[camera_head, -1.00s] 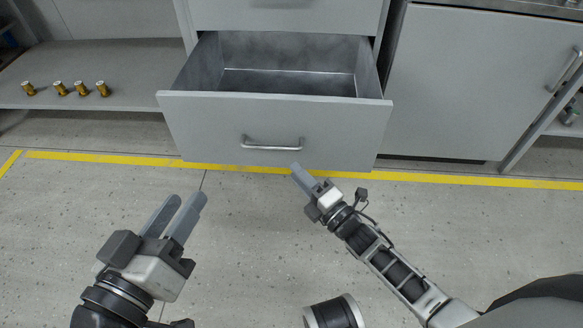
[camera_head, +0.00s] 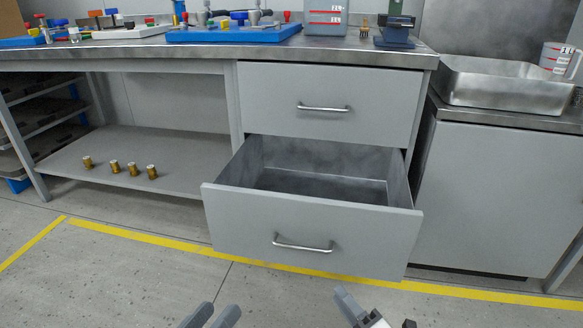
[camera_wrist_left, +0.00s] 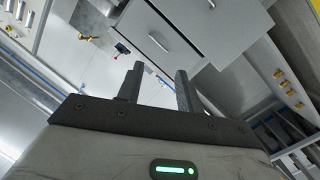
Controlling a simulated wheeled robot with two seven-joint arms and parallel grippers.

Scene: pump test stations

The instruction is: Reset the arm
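My left gripper (camera_head: 212,312) shows only its two grey fingertips at the bottom edge of the head view. In the left wrist view, its fingers (camera_wrist_left: 160,80) are apart with nothing between them. My right gripper (camera_head: 348,302) is at the bottom edge, right of the left one. Its fingers overlap from this angle, so I cannot tell their gap; I see no object at their tips. Both grippers are in front of the open lower drawer (camera_head: 310,231), apart from it. The visible part of the drawer's inside is empty.
The upper drawer (camera_head: 330,104) is closed under a metal workbench (camera_head: 130,55) carrying blue trays (camera_head: 235,36). Several brass fittings (camera_head: 115,167) stand on the lower shelf (camera_head: 185,172) at left. The floor in front is clear.

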